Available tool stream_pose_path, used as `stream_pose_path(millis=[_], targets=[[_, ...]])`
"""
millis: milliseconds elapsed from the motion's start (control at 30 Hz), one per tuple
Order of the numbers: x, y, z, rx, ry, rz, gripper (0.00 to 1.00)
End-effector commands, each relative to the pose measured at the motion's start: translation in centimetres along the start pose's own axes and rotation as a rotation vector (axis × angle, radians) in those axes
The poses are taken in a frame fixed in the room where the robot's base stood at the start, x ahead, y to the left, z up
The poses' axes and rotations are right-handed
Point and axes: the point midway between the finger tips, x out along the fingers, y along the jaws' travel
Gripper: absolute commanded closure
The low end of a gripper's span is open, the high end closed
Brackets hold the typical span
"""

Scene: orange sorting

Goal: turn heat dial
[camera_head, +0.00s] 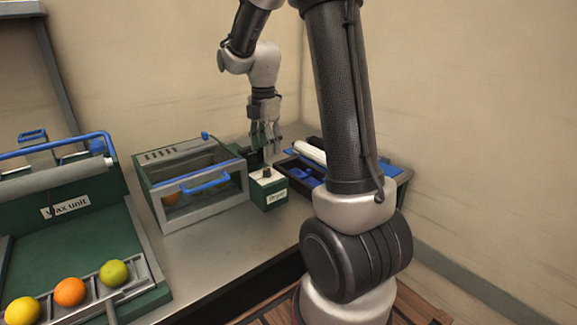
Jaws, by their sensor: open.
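A small green box with a pale top and a handwritten label (270,191) stands on the bench, right of the glass-fronted dryer cabinet. A small dark knob (266,172) shows on its top; I take it for the heat dial, and its marks are too small to read. My gripper (267,154) points down just behind and above this box, near the knob. Its fingers are apart and nothing shows between them. I cannot tell whether a finger touches the knob or the box.
The dryer cabinet (190,217) has a blue handle and an orange fruit inside. At left, the wax unit (75,235) has several fruits on its front rack. A dark tray with blue parts (300,174) lies right of the box. Bare bench (195,262) shows in front.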

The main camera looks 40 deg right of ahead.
Motion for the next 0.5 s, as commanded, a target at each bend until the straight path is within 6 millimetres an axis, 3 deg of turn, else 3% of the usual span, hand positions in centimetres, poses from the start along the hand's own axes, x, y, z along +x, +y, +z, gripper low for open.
stream_pose_path(millis=[100, 267, 500], targets=[[0.1, 0.1, 0.0, -0.182, -0.001, 0.003, 0.53], [0.7, 0.0, 0.0, -0.276, 0.0, 0.001, 0.53], [4.5, -0.1, 0.0, -0.278, 0.001, -0.001, 0.53]])
